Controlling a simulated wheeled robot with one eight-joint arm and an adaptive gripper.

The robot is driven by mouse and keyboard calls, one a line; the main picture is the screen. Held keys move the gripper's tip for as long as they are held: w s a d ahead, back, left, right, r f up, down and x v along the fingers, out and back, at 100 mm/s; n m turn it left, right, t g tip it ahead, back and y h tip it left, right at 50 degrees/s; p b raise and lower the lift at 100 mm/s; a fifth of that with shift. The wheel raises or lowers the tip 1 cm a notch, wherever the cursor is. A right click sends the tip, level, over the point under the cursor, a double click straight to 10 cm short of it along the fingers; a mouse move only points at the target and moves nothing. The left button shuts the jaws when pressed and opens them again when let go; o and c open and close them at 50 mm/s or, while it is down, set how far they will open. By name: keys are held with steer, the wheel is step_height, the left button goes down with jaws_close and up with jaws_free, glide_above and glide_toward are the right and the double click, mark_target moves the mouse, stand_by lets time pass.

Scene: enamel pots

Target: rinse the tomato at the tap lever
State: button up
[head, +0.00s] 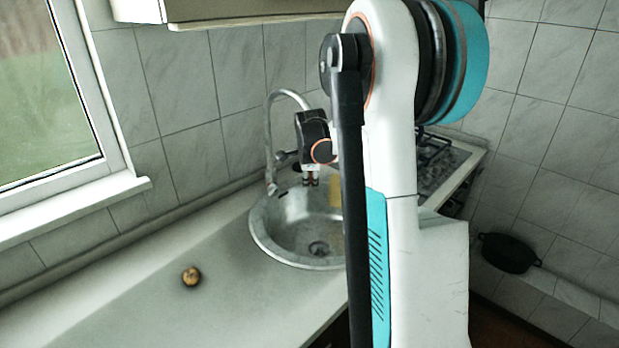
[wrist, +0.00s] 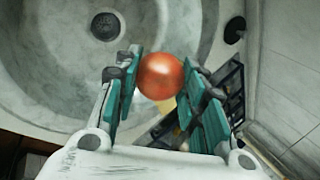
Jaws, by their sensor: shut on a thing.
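The red-orange tomato (wrist: 160,76) is between the fingers of my gripper (wrist: 160,88) in the wrist view, held on both sides. In the head view my gripper (head: 311,181) hangs pointing down over the back part of the round metal sink (head: 282,246), beside the tap. The tomato is too small to make out in the head view. The curved metal tap (head: 268,135) rises at the sink's back left. Its lever cannot be clearly told apart from the dark parts near my wrist. No water is visible.
A brownish round item (head: 191,276) lies on the counter (head: 130,290) left of the sink. A yellow item (head: 335,190) is at the sink's back right, partly hidden by my arm. A dark pot (head: 508,253) is at the right. A cabinet (head: 230,10) hangs above.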

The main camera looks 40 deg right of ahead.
steer(key=shift+w+a, duration=0.15)
steer(key=shift+d, duration=0.2)
steer(key=shift+s+d, duration=0.3)
steer(key=shift+s, duration=0.15)
steer(key=s+a, duration=0.5)
steer(key=s, duration=0.1)
steer(key=shift+a, duration=0.15)
stand_by(0.8)
steer(key=shift+p, duration=0.3)
stand_by(0.9)
steer(key=s+a+r+p, duration=0.3)
steer(key=r, duration=0.1)
steer(key=shift+s+a, duration=0.15)
steer(key=shift+s, duration=0.25)
stand_by(0.7)
